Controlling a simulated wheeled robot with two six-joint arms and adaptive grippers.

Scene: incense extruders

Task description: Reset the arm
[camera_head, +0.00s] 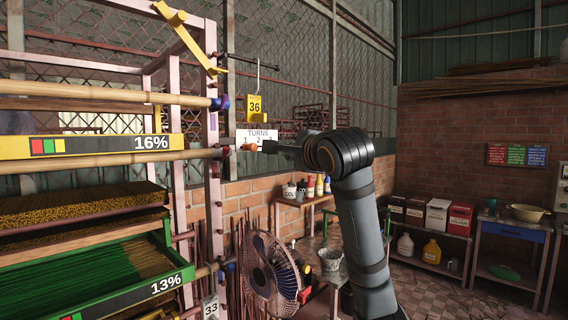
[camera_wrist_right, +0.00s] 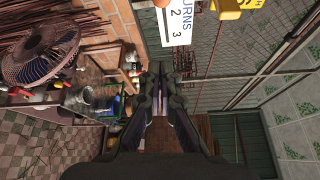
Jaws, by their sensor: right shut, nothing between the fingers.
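My right arm rises from the bottom centre of the head view and bends left at a thick dark wrist. Its gripper (camera_head: 272,146) points left in front of the white TURNS sign (camera_head: 257,135), close to an orange knob (camera_head: 250,147); I cannot tell whether it touches them. In the right wrist view the dark fingers of the gripper (camera_wrist_right: 161,75) are together with nothing between them. The TURNS sign also shows sideways at the top of that view (camera_wrist_right: 179,35). My left gripper is not in view.
A pink rack (camera_head: 213,180) with trays marked 16% (camera_head: 110,144) and 13% (camera_head: 140,291) fills the left. A yellow 36 tag (camera_head: 254,106) hangs on a hook. A fan (camera_head: 268,272) stands below the gripper. Shelves with boxes (camera_head: 437,215) are at the right.

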